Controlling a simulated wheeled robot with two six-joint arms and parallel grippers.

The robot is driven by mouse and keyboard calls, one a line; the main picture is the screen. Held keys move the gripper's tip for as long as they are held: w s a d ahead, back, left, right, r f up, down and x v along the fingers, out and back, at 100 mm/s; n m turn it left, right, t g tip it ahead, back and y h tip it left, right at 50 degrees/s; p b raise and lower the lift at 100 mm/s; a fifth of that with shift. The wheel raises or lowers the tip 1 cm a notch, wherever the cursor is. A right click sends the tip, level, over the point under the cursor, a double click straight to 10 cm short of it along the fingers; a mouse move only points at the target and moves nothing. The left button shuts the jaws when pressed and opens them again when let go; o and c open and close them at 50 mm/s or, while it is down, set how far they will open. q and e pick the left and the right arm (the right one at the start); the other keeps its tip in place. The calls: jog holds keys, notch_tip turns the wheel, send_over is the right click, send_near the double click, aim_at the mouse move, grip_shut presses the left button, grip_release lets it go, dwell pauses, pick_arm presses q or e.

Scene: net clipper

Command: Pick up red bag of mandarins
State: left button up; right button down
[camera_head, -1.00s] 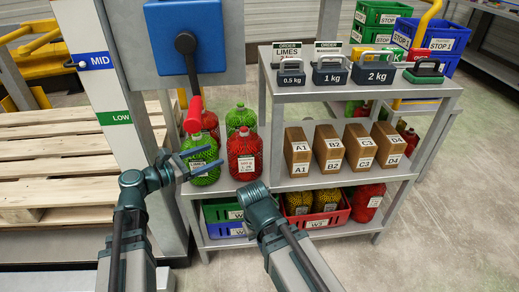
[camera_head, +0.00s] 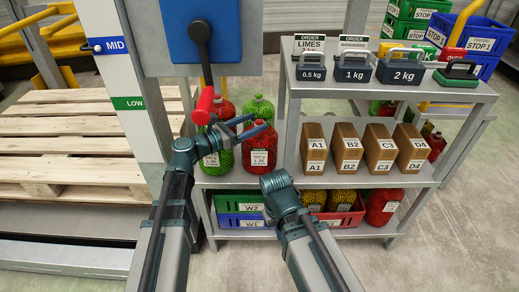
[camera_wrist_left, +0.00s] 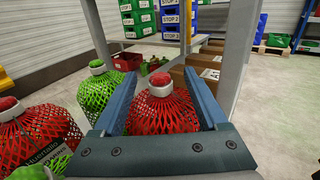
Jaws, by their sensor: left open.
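A red net bag of mandarins (camera_head: 261,151) with a white label stands upright at the front right of the bag group on the middle shelf. A second red bag (camera_head: 223,109) stands behind to the left. My left gripper (camera_head: 258,126) is open, its fingers pointing right at the upper part of the front red bag. In the left wrist view the front red bag (camera_wrist_left: 160,112) shows between the open fingers, with no clear grip on it. The other red bag (camera_wrist_left: 38,135) is left of the fingers. My right arm shows, but its fingers are hidden.
A green bag (camera_head: 217,160) stands at front left and another green bag (camera_head: 258,107) behind the red one. A red handle (camera_head: 205,105) hangs just above the left gripper. A grey shelf post (camera_head: 293,130) and cardboard boxes (camera_head: 316,150) stand to the right.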

pick_arm(q)
jog(key=shift+w+d, duration=0.15)
jog(key=shift+d, duration=0.1)
jog(key=x, duration=0.5)
jog(key=shift+w, duration=0.1)
grip_shut()
jog(key=shift+r, duration=0.1)
dwell(1.2)
